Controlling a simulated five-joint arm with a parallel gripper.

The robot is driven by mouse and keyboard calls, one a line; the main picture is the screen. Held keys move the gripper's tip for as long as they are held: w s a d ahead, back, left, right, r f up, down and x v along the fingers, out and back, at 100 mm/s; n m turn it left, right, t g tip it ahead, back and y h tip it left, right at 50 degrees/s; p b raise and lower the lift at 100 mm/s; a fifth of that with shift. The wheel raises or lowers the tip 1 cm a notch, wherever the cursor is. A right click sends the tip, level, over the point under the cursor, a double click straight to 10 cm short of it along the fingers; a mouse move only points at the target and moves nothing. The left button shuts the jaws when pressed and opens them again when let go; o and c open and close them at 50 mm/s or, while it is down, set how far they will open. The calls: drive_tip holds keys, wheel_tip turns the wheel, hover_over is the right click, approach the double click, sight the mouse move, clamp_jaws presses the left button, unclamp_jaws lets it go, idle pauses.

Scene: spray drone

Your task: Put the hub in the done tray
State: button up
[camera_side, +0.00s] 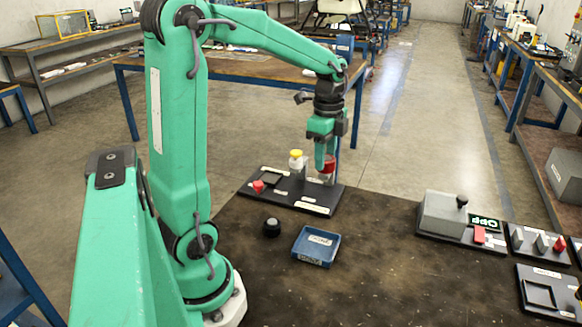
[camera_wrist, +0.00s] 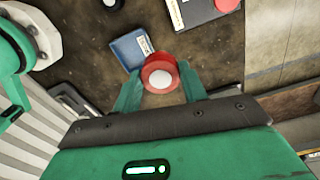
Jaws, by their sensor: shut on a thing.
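My gripper (camera_side: 325,166) is shut on a red round part (camera_side: 330,164), likely the hub. In the wrist view the red part (camera_wrist: 160,73) has a white centre and sits between my two fingers (camera_wrist: 160,88). In the side view it shows at the back right of a black base plate (camera_side: 318,208); I cannot tell its exact height. The blue tray (camera_side: 316,246), likely the done tray, lies on the dark table nearer the side camera, with a pale label. It also shows beyond the red part in the wrist view (camera_wrist: 130,49). Its visible floor holds no part.
The plate carries a yellow-topped white piece (camera_side: 296,159) and a red knob (camera_side: 258,186). A black round piece (camera_side: 272,228) sits left of the tray. A grey box with a lever (camera_side: 442,214) and a switch panel (camera_side: 538,245) stand at right. The table between is clear.

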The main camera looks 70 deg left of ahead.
drive_tip(key=s+d+f+m, duration=0.15)
drive_tip(key=s+d, duration=0.25)
drive_tip(key=d, duration=0.5)
drive_tip(key=s+d+m, duration=0.3)
drive_tip(key=s+d, duration=0.1)
drive_tip(key=d, duration=0.5)
drive_tip(key=f, duration=0.5)
drive_tip(key=shift+s+f, duration=0.2)
drive_tip(key=shift+f, duration=0.15)
drive_tip(key=shift+a+f, duration=0.1)
drive_tip(key=shift+a, duration=0.05)
hover_over(316, 248)
wheel_tip(316, 248, down, 7)
drive_tip(key=shift+r, duration=0.1)
drive_tip(key=shift+f, duration=2)
